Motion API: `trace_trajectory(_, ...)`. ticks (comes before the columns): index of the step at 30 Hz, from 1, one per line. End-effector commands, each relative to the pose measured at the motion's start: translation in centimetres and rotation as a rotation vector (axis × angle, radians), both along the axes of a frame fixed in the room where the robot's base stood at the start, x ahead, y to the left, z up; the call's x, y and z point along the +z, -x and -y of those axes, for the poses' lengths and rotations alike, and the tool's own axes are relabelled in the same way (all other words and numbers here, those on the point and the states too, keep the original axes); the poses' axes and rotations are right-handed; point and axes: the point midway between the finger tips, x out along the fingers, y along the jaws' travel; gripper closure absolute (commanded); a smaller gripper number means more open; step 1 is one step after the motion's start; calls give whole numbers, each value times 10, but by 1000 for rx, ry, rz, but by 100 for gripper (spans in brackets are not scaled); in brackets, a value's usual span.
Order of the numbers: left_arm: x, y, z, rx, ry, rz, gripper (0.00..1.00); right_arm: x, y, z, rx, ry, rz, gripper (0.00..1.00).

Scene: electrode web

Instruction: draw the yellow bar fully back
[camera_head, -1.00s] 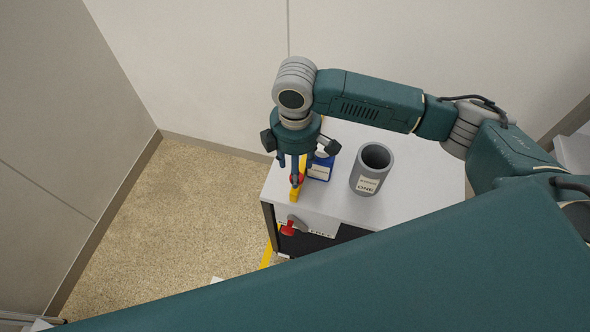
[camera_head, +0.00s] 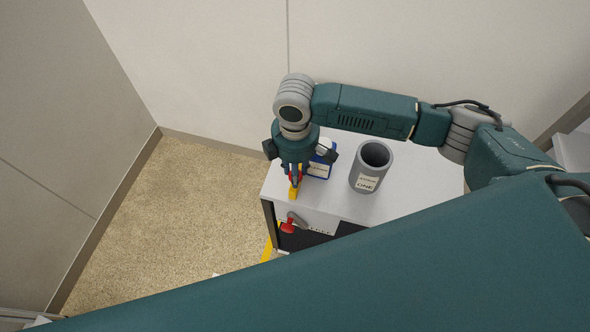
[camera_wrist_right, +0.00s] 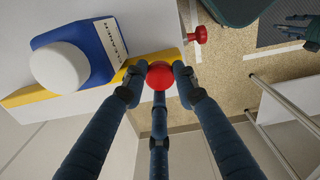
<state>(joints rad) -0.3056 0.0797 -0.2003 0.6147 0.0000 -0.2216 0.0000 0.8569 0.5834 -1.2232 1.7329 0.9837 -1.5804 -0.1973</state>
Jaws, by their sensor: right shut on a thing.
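The yellow bar (camera_head: 293,193) lies along the left side of the white cabinet top, its near end at the front edge. It also shows in the right wrist view (camera_wrist_right: 30,95), with a red ball knob (camera_wrist_right: 159,75) on it. My right gripper (camera_head: 295,178) is over the bar, its fingers shut around the knob, as the right wrist view (camera_wrist_right: 158,82) shows. Most of the bar is hidden under the gripper in the head view. Dark fingers, apparently my left gripper (camera_wrist_right: 297,27), show at the top right of the right wrist view; their opening is unclear.
A blue bottle with a white cap (camera_wrist_right: 75,60) stands right beside the bar. A grey cylinder marked ONE (camera_head: 370,168) stands further right on the cabinet top (camera_head: 335,202). A red handle (camera_head: 288,226) sticks out of the cabinet front. The floor (camera_head: 160,220) at left is clear.

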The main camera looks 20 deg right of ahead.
Motion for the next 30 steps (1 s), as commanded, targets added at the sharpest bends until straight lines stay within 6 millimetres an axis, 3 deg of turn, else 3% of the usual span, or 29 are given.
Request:
trace_trajectory(12,7,-11,1,0,2,17,60,1,-39,-60,0,-8,1,100)
trace_trajectory(23,7,-11,-1,0,0,15,60,2,-44,-69,3,-12,4,100)
trace_trajectory(24,7,-10,-1,0,0,15,60,2,-44,-69,3,-12,4,68)
trace_trajectory(27,7,-10,0,0,0,14,60,2,-44,-68,3,-12,4,53)
trace_trajectory(30,7,-10,0,0,1,14,60,2,-43,-67,2,-9,3,53)
